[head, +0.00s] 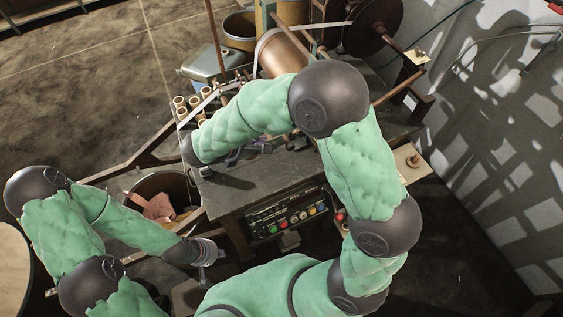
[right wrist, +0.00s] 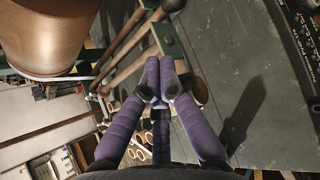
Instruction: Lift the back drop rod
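Brown rods run side by side past the end of the bench in the right wrist view, and one rod (right wrist: 125,52) slants up to the right. I cannot tell which is the back drop rod. My right gripper (right wrist: 159,70) has purple fingers whose tips are together in front of the rods' lower end; I see nothing clearly between them. In the head view my right arm mostly hides this gripper (head: 235,156) above the bench. My left gripper (head: 205,262) hangs low left of the control panel, away from the rods; its fingers are too small to read.
The dark bench top (head: 262,182) is mostly bare. A control panel (head: 290,215) with coloured buttons is on its front. A large copper roller (right wrist: 62,35) is close at upper left of the right wrist view. Several upright tubes (head: 181,107) stand at the bench's left; a bin (head: 165,187) stands below.

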